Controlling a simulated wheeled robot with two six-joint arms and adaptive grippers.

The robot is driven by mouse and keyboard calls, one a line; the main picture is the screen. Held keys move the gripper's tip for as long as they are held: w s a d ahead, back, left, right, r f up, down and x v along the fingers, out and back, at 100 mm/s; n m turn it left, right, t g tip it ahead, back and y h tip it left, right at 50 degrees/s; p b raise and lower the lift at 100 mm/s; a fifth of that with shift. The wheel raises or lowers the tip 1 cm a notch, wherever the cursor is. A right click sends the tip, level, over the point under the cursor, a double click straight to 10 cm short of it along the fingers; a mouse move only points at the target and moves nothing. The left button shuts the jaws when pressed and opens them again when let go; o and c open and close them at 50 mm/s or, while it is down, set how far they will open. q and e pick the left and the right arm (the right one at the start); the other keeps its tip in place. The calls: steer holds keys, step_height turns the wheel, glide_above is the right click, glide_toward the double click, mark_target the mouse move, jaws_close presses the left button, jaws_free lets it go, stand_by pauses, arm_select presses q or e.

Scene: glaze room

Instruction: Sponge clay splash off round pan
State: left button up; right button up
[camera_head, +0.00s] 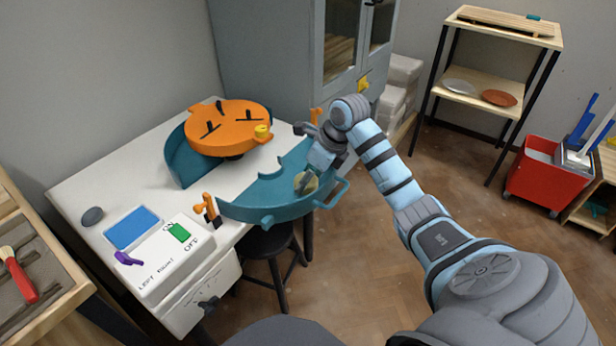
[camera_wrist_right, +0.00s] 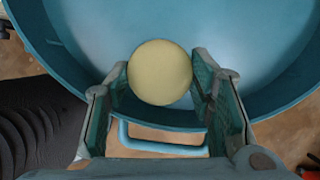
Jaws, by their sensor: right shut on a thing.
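The round pan (camera_head: 265,203) is teal and shows as curved sections around an orange disc; its near right section has a loop handle. My right gripper (camera_head: 308,180) is over this section, close to the handle. It is shut on a pale yellow round sponge (camera_wrist_right: 160,72), which also shows in the head view (camera_head: 306,184). In the right wrist view the pan floor (camera_wrist_right: 235,45) spreads beyond the sponge, and its rim and handle are below it. I cannot tell if the sponge touches the pan. No clay splash can be made out. My left gripper is not in view.
The orange disc (camera_head: 230,126) with black bars and a yellow knob (camera_head: 263,131) stands above the pan. A control panel (camera_head: 160,255) and an orange clamp (camera_head: 207,208) are at the near left. A black stool (camera_head: 268,243) stands below the pan.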

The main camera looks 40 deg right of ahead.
steer(key=shift+f+b, duration=0.6)
steer(key=shift+f, duration=0.35)
stand_by(0.3)
steer(key=a+p, duration=0.1)
steer(key=s+a+p, duration=0.1)
steer(key=a, duration=0.1)
steer(key=shift+a+r, duration=0.1)
steer(key=shift+r, duration=0.1)
steer(key=shift+s+a+f, duration=0.15)
steer(key=shift+a, duration=0.2)
steer(key=shift+w+d+f+b, duration=0.1)
steer(key=shift+w+d+b, duration=0.15)
steer(key=shift+d, duration=0.45)
steer(key=shift+w+d+f+b, duration=0.1)
steer(key=shift+w+d+b, duration=0.15)
steer(key=shift+d, duration=0.45)
steer(key=shift+d+r, duration=0.1)
steer(key=shift+d, duration=0.4)
step_height(320, 180, up, 6)
steer(key=p, duration=0.5)
steer(key=shift+w, duration=0.1)
